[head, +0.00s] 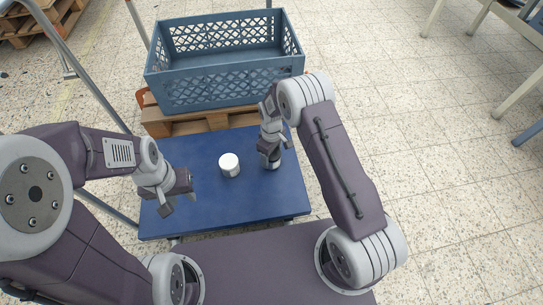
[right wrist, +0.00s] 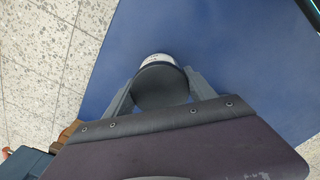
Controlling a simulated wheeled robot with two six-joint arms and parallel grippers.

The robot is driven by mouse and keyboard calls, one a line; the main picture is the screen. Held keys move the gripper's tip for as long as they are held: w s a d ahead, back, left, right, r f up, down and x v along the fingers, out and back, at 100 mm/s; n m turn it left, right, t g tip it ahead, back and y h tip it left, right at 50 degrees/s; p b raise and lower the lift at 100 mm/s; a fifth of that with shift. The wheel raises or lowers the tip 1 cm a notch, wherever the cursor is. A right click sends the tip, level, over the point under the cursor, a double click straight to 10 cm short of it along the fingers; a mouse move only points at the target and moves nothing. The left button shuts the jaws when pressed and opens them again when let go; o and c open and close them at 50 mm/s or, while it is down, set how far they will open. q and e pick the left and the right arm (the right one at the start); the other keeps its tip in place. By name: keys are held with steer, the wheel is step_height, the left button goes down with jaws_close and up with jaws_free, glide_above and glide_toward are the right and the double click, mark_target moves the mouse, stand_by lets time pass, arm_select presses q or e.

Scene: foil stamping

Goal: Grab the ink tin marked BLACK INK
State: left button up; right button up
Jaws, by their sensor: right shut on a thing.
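A tin with a dark lid and a pale label band (right wrist: 160,88) sits between the fingers of my right gripper (right wrist: 161,95) in the right wrist view. The label's marking is too small to read. In the head view my right gripper (head: 270,158) is low at the right of the blue table, shut on this tin, which is mostly hidden there. A white tin (head: 229,165) stands upright on the table to its left, with no readable marking. My left gripper (head: 180,199) is open and empty above the table's left side, apart from the white tin.
The blue table (head: 207,217) is otherwise clear. A blue plastic crate (head: 205,97) stands on a wooden pallet (head: 190,125) beyond the table's far edge. Grey metal posts (head: 100,100) rise at the left.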

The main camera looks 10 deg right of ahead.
mark_target(272, 155)
steer(key=r+p, duration=0.1)
steer(key=r, duration=0.1)
steer(key=s+r+p, duration=0.1)
steer(key=r, duration=0.1)
steer(key=shift+p, duration=0.3)
steer(key=s+r+p, duration=0.5)
steer(key=s, duration=0.5)
steer(key=shift+s+a+r+p, duration=0.15)
steer(key=shift+s+r+p, duration=0.15)
